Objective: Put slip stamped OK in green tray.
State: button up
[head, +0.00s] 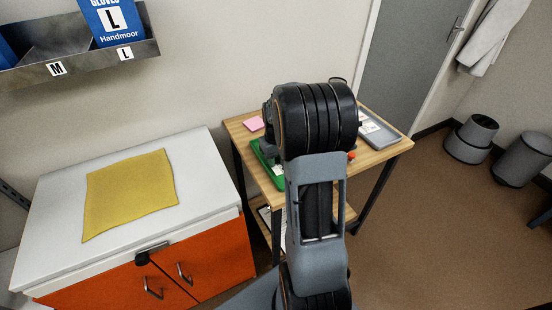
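The green tray (266,160) lies on the wooden-topped table, left of my arm, which covers much of it. Something white, perhaps a slip (278,170), shows at the tray's right side beside my arm. A grey tray (386,139) lies at the right end of the table. A pale slip (368,124) with a reddish mark shows in it, partly hidden by my arm. No stamp is legible on either paper. My arm rises across the middle of the view and hides the table's centre. My gripper's fingers do not show.
A pink note (253,123) lies at the back left of the wooden table (397,150). A white-topped cabinet (60,200) with a yellow cloth (130,193) stands to the left. Two dark bins (471,140) stand on the right. Brown floor lies open at right.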

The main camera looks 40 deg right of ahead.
aim_at(276, 160)
jog(key=o, duration=0.4)
jog(key=shift+c, duration=0.2)
notch_tip(276, 160, up, 12)
jog(key=p, duration=0.2)
jog(key=s+a+t, duration=0.1)
jog(key=s+a, duration=0.5)
jog(key=a, duration=0.3)
jog(key=s+a+f+n+t, duration=0.1)
jog(key=s+a+t, duration=0.1)
jog(key=s+a, duration=0.5)
jog(key=shift+a+n, duration=0.3)
jog(key=shift+a, duration=0.75)
